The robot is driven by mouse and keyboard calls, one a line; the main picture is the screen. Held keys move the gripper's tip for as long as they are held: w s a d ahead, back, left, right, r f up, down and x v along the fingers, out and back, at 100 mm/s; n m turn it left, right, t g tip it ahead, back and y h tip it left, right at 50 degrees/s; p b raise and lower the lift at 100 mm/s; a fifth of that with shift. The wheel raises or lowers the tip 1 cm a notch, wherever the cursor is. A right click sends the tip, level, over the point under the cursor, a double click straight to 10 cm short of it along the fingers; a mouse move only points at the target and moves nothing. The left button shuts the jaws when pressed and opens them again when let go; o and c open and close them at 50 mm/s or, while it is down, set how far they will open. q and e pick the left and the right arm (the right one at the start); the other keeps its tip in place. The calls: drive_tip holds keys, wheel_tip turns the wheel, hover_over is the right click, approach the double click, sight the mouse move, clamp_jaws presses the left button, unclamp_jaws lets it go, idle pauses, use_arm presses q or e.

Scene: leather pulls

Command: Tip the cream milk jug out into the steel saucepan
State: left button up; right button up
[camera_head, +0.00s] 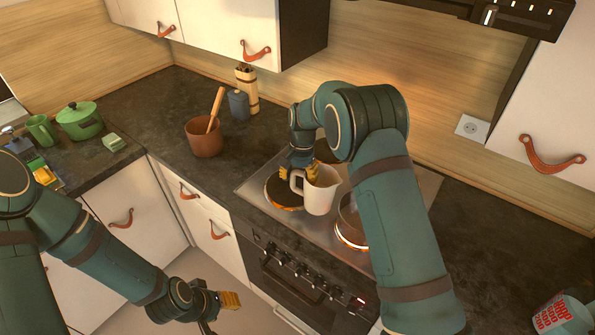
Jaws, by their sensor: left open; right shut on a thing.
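The cream milk jug (320,197) is held over the middle of the hob, nearly upright, with its spout to the right and its handle to the left. My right gripper (311,173) is shut on it at its handle side; the exact contact is partly hidden. The steel saucepan (347,222) stands on the front right of the hob, just right of the jug, and my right forearm hides much of it. An orange glow shows around its base. My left gripper (230,301) is open and empty, low in front of the drawers, far from the jug.
A dark round burner (284,194) with an orange edge lies left of the jug. A brown pot with a wooden handle (204,138), a dark canister (238,105) and a green lidded pot (79,119) stand further left. A lettered cup (565,317) is at the bottom right.

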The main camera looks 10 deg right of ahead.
drive_tip(key=s+d+r+t+y, duration=0.1)
drive_tip(key=r+y, duration=0.1)
drive_tip(key=s+d+r+t+y, duration=0.1)
drive_tip(key=d+r+t+y, duration=0.1)
drive_tip(key=y, duration=0.1)
drive_tip(key=s+d+r+t+y, duration=0.1)
drive_tip(key=d+r+t+y, duration=0.1)
drive_tip(key=shift+s+d+n, duration=0.25)
drive_tip(key=shift+s+n, duration=0.05)
drive_tip(key=shift+s, duration=0.05)
drive_tip(key=shift+r+y, duration=0.1)
drive_tip(key=shift+y, duration=0.2)
drive_tip(key=shift+a, duration=0.1)
